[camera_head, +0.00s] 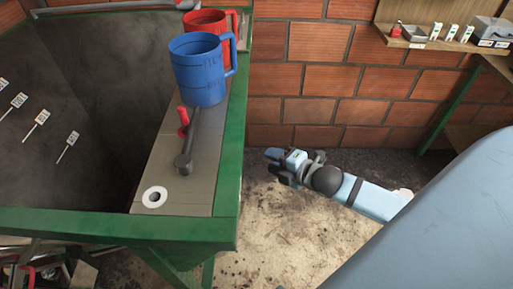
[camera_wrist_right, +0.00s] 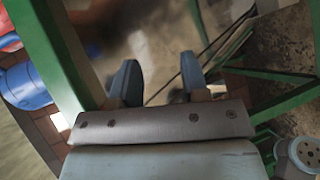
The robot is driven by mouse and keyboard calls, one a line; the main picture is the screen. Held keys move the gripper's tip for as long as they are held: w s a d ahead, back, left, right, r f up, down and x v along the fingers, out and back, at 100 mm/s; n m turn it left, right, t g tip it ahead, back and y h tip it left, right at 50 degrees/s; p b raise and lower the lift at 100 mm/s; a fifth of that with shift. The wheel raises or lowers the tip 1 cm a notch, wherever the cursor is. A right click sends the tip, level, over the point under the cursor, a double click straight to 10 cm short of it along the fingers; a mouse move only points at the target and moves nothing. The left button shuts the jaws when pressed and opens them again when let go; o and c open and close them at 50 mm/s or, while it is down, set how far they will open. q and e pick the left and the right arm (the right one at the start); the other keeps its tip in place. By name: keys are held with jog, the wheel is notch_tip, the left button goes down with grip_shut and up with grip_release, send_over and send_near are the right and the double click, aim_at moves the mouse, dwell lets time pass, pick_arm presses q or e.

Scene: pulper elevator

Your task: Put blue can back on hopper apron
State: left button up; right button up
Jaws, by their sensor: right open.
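A blue can (camera_head: 198,70) with a side handle stands upright on the hopper apron (camera_head: 209,150), a grey ledge along the right side of the green-framed hopper. Part of the blue can also shows at the left edge of the right wrist view (camera_wrist_right: 24,86). My right gripper (camera_head: 273,167) is outside the hopper, to the right of the green rim and apart from the can. Its two fingers stand apart in the right wrist view (camera_wrist_right: 158,82), with nothing between them. My left gripper is not in view.
A red can (camera_head: 212,20) stands behind the blue can. A grey pipe with a red lever (camera_head: 184,120) and a white ring (camera_head: 154,197) are on the apron. The green rim (camera_head: 234,150) borders it. A wooden shelf (camera_head: 440,42) with small items hangs at the back right.

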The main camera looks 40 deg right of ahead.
jog(key=s+a+f+m+g, duration=0.3)
jog(key=s+a+f+m, duration=0.8)
jog(key=a+f+m, duration=0.3)
jog(key=m, duration=0.3)
jog(key=shift+s+a+m+h, duration=0.3)
jog(key=shift+s+a, duration=0.05)
notch_tip(320, 180, up, 11)
jog(key=p, duration=1.2)
jog(key=shift+s+d, duration=0.2)
jog(key=shift+d, duration=0.2)
jog(key=shift+r, duration=0.3)
